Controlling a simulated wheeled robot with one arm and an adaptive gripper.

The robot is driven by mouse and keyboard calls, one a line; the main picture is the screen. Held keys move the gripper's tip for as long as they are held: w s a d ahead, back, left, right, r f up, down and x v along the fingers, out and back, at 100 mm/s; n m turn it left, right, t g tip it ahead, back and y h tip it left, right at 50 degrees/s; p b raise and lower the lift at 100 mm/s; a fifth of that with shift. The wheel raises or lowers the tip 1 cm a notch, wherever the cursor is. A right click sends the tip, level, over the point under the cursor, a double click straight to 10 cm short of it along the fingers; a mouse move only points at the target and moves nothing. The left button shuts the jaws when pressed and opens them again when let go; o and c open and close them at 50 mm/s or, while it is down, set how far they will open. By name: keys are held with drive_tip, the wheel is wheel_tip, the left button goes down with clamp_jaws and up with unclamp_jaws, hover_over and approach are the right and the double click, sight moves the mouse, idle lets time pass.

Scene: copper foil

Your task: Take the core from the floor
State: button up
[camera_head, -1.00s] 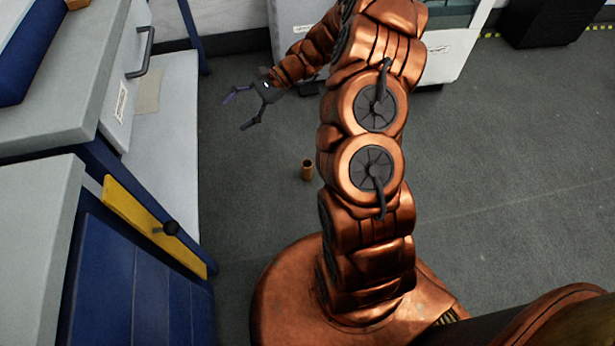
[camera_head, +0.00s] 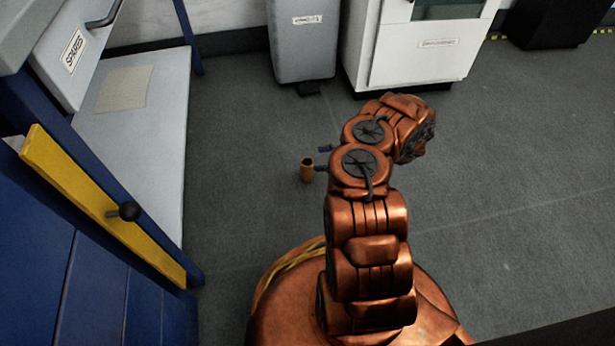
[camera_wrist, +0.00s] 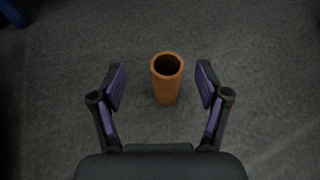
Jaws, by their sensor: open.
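The core (camera_head: 306,172) is a small orange-brown hollow tube. It stands upright on the grey floor, left of my arm in the head view. In the wrist view the core (camera_wrist: 166,84) is in the middle, its dark open end facing the camera. My gripper (camera_wrist: 161,88) is open, with one purple-padded finger on each side of the core and a gap on both sides. In the head view my gripper (camera_head: 323,158) is mostly hidden behind my arm; only parts of its fingers show beside the core.
A blue cabinet with a yellow strip (camera_head: 95,205) and black knob stands at left. A pale low surface (camera_head: 150,140) lies beyond it. A grey bin (camera_head: 303,45) and a white cabinet (camera_head: 415,50) stand at the back. Floor (camera_head: 520,190) at right is clear.

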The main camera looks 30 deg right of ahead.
sight(312, 163)
drive_tip(key=shift+m+t, duration=0.3)
drive_tip(key=shift+m, duration=0.1)
drive_tip(key=shift+w+a+f+b, duration=0.5)
drive_tip(key=shift+w+f+b, duration=0.25)
drive_tip(key=shift+f+b, duration=0.15)
drive_tip(key=shift+w+a+f+b, duration=0.55)
drive_tip(key=shift+w+f+b, duration=0.2)
drive_tip(key=shift+f, duration=0.1)
drive_tip(key=shift+w+a+f+b, duration=0.5)
drive_tip(key=shift+w+f+b, duration=0.25)
drive_tip(key=shift+f+b, duration=0.15)
drive_tip(key=c, duration=1.2)
